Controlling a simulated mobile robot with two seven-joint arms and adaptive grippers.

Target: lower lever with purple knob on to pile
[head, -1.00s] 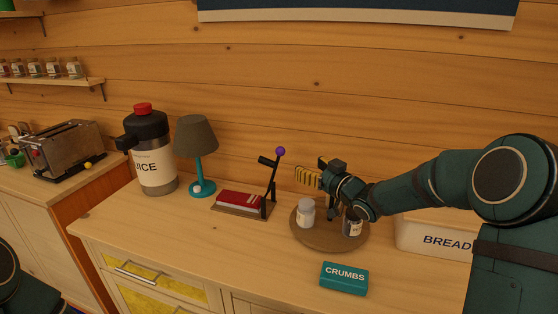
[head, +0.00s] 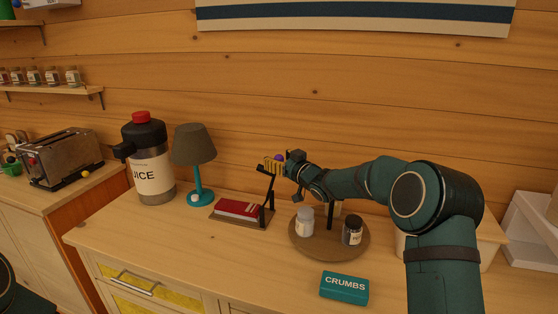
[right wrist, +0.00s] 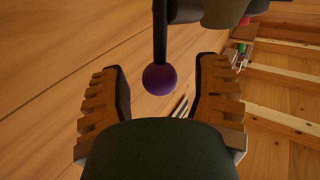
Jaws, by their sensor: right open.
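The lever (head: 270,188) stands raised on a dark base, with its purple knob (head: 279,157) at the top. A pile with a red top (head: 240,208) lies on the base to the left of the lever's foot. My right gripper (head: 274,164) is at the knob, its yellow ridged fingers partly covering it. In the right wrist view the purple knob (right wrist: 159,80) hangs between the two spread fingers, with gaps on both sides. The gripper is open. My left gripper is out of view.
A teal lamp (head: 200,170) and a juice jug (head: 150,165) stand left of the pile. A round wooden tray (head: 327,257) with jars is below my right forearm. A teal CRUMBS box (head: 344,288) lies in front. The counter before the pile is clear.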

